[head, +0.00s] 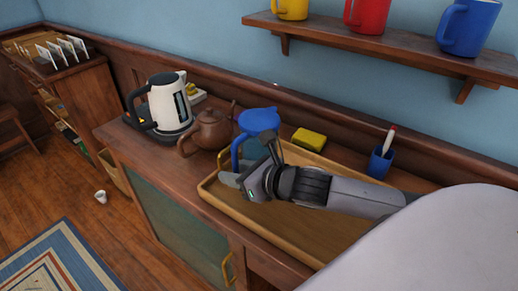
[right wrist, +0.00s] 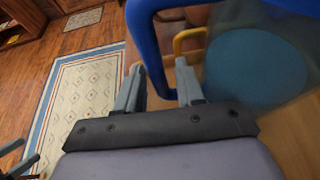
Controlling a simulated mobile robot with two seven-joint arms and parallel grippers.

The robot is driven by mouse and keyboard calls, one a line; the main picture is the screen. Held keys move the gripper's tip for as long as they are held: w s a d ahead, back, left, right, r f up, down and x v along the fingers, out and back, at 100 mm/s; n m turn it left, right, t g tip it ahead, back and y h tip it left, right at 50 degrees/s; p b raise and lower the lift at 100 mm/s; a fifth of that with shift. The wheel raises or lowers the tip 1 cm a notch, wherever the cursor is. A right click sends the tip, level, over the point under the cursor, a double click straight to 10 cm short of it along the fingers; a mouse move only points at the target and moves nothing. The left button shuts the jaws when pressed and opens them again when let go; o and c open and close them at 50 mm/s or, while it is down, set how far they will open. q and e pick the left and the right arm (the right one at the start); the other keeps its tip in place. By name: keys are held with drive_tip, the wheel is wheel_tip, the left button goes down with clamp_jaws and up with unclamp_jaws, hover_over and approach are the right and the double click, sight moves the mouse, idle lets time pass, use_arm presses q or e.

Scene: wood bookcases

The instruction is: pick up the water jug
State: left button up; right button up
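The water jug has a blue lid (head: 259,120), a blue handle (head: 236,152) and a see-through body with blue contents. It stands upright at the left end of the wooden tray (head: 327,252). My right gripper (head: 250,164) is at the jug's handle side, in front of the body. In the right wrist view, the blue handle (right wrist: 150,62) runs between the spread fingers (right wrist: 160,78), with a gap visible beside the right finger. The arm hides part of the jug's lower body.
A brown teapot (head: 208,131) stands close left of the jug, and a white-and-black kettle (head: 167,103) is beyond it. A yellow sponge (head: 309,139) and a blue pen cup (head: 380,162) are behind the tray. A shelf (head: 390,48) with mugs hangs above.

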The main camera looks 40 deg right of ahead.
clamp_jaws()
idle(1.0)
drive_tip(key=shift+r, duration=0.15)
